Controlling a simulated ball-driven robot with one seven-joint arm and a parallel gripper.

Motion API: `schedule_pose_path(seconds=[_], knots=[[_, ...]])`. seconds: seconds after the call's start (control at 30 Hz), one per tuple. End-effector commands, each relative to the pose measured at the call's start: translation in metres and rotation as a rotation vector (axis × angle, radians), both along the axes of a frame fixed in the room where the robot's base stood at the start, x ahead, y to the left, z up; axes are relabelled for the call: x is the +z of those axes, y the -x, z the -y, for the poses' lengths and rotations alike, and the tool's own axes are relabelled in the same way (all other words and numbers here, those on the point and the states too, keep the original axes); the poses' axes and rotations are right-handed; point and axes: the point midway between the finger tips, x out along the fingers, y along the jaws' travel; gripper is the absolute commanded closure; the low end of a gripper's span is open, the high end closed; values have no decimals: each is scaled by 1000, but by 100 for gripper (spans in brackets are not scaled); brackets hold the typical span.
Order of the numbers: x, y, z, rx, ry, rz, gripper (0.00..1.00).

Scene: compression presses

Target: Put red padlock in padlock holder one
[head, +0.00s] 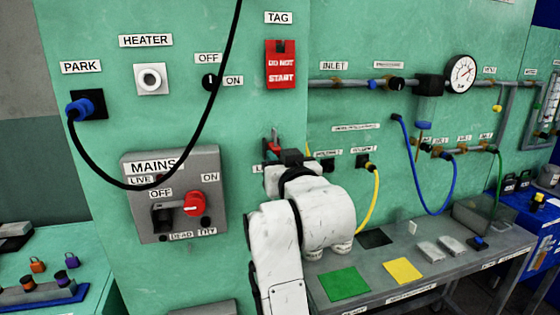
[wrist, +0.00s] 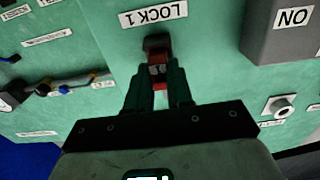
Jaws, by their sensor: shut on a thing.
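The red padlock (wrist: 157,60) is between the fingertips of my gripper (wrist: 157,78) in the wrist view, and my gripper is shut on it. Padlock holder one (wrist: 156,42), a dark piece on the green wall by the LOCK 1 label (wrist: 154,13), is right at the padlock's far end. The padlock looks touching or very close to it; I cannot tell whether it is seated. In the head view a bit of red padlock (head: 273,147) shows at my gripper (head: 273,140) in front of the wall. My arm hides most of the label there.
The MAINS box (head: 178,200) with its red switch is left of my arm. A red tag (head: 281,64) hangs above. A yellow hose (head: 375,195) and grey bench (head: 430,278) are at right. Orange and purple padlocks (head: 37,264) sit at lower left. A black cable crosses the left panel.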

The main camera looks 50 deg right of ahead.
Motion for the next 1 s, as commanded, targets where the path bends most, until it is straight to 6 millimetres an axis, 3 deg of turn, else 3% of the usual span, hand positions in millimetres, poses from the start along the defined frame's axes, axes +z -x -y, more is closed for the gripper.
schedule_pose_path(seconds=[0.67, 0.7, 1.0], knots=[[1, -12, 8, 1, 0, 2, 100], [1, -13, 8, 1, 0, 2, 78], [0, -13, 8, 1, 1, 1, 49]])
